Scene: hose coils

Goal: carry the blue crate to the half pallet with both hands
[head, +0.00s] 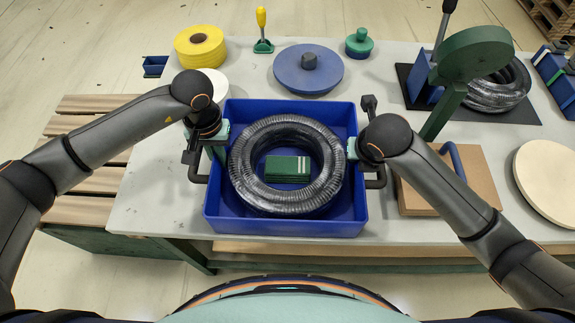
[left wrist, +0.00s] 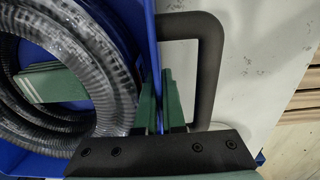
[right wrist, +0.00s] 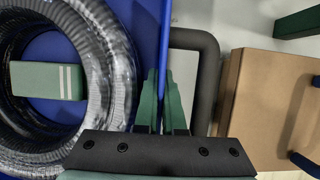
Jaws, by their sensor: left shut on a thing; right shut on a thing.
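The blue crate (head: 285,228) is at the front of the grey table, in the middle of the head view. It holds a black ringed hose coil (head: 245,190) with a green box (head: 288,169) with pale stripes inside the ring. My left gripper (head: 219,140) is shut on the crate's left wall, beside a black loop handle; its fingers straddle the wall in the left wrist view (left wrist: 163,100). My right gripper (head: 352,148) is shut on the right wall, likewise beside a handle (right wrist: 208,70). Whether the crate touches the table is unclear. A slatted wooden platform (head: 85,155), seemingly the half pallet, is left of the table.
Behind the crate are a yellow roll (head: 200,50), a blue disc (head: 308,72) and a green knob (head: 359,43). A cardboard box (head: 470,185), a green-headed stand (head: 472,55) and a round pale disc (head: 548,180) are on the right. The slats look bare.

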